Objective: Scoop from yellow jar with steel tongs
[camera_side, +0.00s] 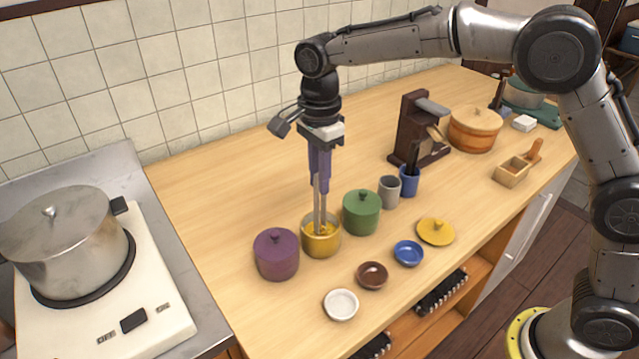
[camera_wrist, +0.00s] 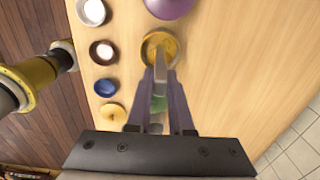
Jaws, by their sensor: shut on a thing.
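The yellow jar (camera_side: 321,243) stands open on the counter between the purple and green jars, with yellow contents inside. Its yellow lid (camera_side: 435,232) lies on the counter to the right. My gripper (camera_side: 319,172) is above the jar, pointing down, shut on the steel tongs (camera_side: 320,205). The tongs hang upright and their lower ends reach into the jar, where the tips are hidden. In the wrist view the tongs (camera_wrist: 159,82) extend from between my fingers (camera_wrist: 160,115) to the yellow jar (camera_wrist: 160,37).
A lidded purple jar (camera_side: 276,255) and green jar (camera_side: 361,212) flank the yellow jar closely. White (camera_side: 341,305), brown (camera_side: 372,275) and blue (camera_side: 408,253) dishes lie in front. Grey (camera_side: 389,192) and blue (camera_side: 409,181) cups stand behind right. A pot (camera_side: 66,245) sits on the stove at left.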

